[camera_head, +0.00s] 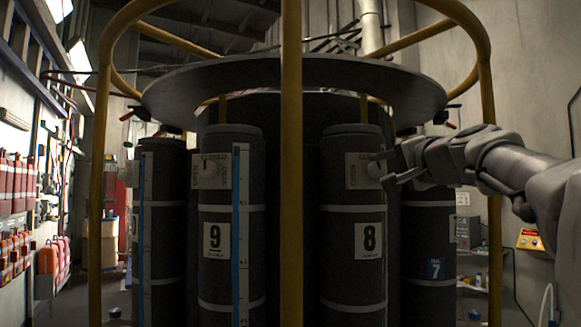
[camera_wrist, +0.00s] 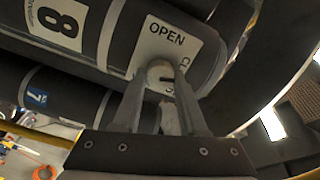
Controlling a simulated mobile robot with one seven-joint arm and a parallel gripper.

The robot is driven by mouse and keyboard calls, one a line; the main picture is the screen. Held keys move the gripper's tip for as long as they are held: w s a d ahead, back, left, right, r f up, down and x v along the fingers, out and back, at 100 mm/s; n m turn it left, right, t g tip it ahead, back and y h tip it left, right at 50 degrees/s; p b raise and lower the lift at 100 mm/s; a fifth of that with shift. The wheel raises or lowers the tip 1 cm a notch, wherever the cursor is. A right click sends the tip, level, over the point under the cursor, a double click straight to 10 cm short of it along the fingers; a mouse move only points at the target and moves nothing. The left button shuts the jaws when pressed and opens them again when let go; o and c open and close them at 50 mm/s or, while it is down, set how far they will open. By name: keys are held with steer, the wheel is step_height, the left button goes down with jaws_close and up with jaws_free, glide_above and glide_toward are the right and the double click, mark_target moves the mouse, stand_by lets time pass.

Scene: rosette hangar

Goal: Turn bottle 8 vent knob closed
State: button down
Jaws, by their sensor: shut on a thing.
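Bottle 8 (camera_head: 351,275) is a dark upright cylinder with light bands and a white number plate (camera_head: 368,240), right of the yellow post. Its white vent label (camera_wrist: 165,42) reads OPEN, with a second word partly hidden by my gripper. The round vent knob (camera_wrist: 160,74) is pale with a dark line on it. My gripper (camera_wrist: 157,72) comes from the right and is shut on the knob, one finger on each side. In the head view the knob (camera_head: 375,170) shows at the tips of my gripper (camera_head: 380,168).
Bottle 9 (camera_head: 218,275) stands to the left and bottle 7 (camera_head: 428,290) to the right. A yellow post (camera_head: 291,200) and ring frame stand in front of the bottles. A round dark plate (camera_head: 320,72) hangs above them. Red containers (camera_head: 15,185) line the left wall.

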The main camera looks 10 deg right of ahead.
steer(key=shift+m+p, duration=0.4)
steer(key=shift+m, duration=1.5)
steer(key=shift+c, duration=2.2)
jaws_free()
steer(key=s+d+b, duration=0.1)
steer(key=s+d, duration=0.1)
steer(key=s, duration=1.5)
steer(key=shift+s+d, duration=0.15)
